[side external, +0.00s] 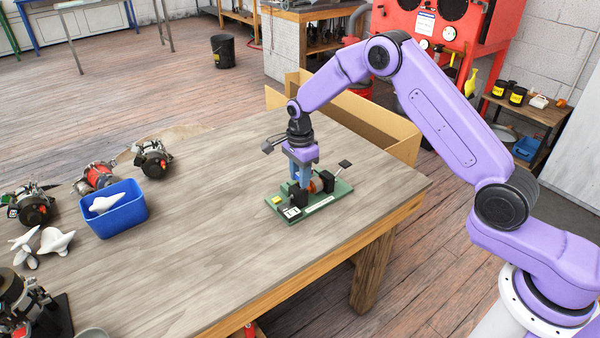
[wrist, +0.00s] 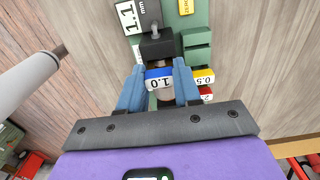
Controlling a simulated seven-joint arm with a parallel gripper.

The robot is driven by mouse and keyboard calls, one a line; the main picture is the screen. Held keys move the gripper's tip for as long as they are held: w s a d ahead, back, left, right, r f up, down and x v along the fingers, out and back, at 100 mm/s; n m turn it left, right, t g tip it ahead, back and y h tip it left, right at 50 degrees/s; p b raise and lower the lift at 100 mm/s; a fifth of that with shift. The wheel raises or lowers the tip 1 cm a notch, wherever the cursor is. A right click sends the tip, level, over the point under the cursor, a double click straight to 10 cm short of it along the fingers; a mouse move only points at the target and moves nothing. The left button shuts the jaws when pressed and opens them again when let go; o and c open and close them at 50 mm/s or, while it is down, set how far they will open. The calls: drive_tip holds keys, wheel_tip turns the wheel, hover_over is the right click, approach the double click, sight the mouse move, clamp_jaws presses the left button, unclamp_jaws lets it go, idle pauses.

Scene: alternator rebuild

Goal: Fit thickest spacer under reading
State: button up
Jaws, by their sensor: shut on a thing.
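The green gauge board (side external: 341,192) lies near the table's right corner, and its base (wrist: 180,28) fills the top middle of the wrist view. Its display (wrist: 129,17) reads 1.1 mm. My gripper (wrist: 160,72) is shut on a blue-and-white spacer (wrist: 159,79) marked 1.0, in front of the board's black block (wrist: 157,47). I cannot tell whether the spacer touches the board. A yellow spacer (wrist: 203,76) marked 0.5 and a partly hidden red spacer (wrist: 207,96) sit to the right. In the side view, my gripper (side external: 302,180) is low over the board.
A yellow ZERO tag (wrist: 187,8) is on the board. A blue bin (side external: 125,214) holds a white part, with alternators (side external: 97,175) and white parts (side external: 57,241) around it. A cardboard box (side external: 385,130) stands behind the table. The middle tabletop is clear.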

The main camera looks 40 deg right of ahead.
drive_tip(key=shift+f, duration=0.8)
idle(0.6)
drive_tip(key=o, duration=1.1)
drive_tip(key=shift+r, duration=0.1)
drive_tip(key=shift+r, duration=3.9)
